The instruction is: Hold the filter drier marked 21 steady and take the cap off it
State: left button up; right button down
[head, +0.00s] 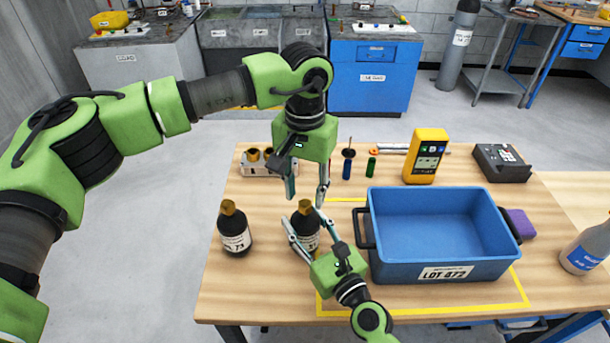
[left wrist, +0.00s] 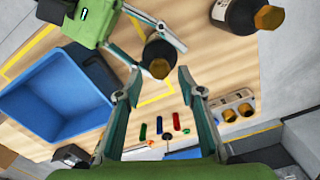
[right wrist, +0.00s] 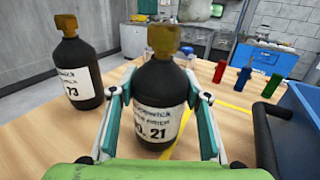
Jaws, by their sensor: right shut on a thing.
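The filter drier marked 21 (right wrist: 157,105) is a black bottle-shaped body with a white label and a brass-coloured cap (right wrist: 163,38) on top. It stands upright on the table, and also shows in the head view (head: 305,238). My right gripper (head: 303,228) is shut around its body, one finger on each side. The cap (head: 305,207) is on it. My left gripper (head: 307,198) points down just above the cap, its fingers apart and empty. In the left wrist view the cap (left wrist: 159,68) lies beyond the open fingertips (left wrist: 157,75).
A second drier marked 73 (head: 234,230) stands to the left. A blue crate labelled LOT 472 (head: 445,271) is to the right. Behind are a holder with brass caps (head: 262,170), coloured pieces (head: 371,166) and a yellow meter (head: 425,157).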

aim_at(305, 227)
pick_arm(q)
jog(key=shift+f, duration=1.3)
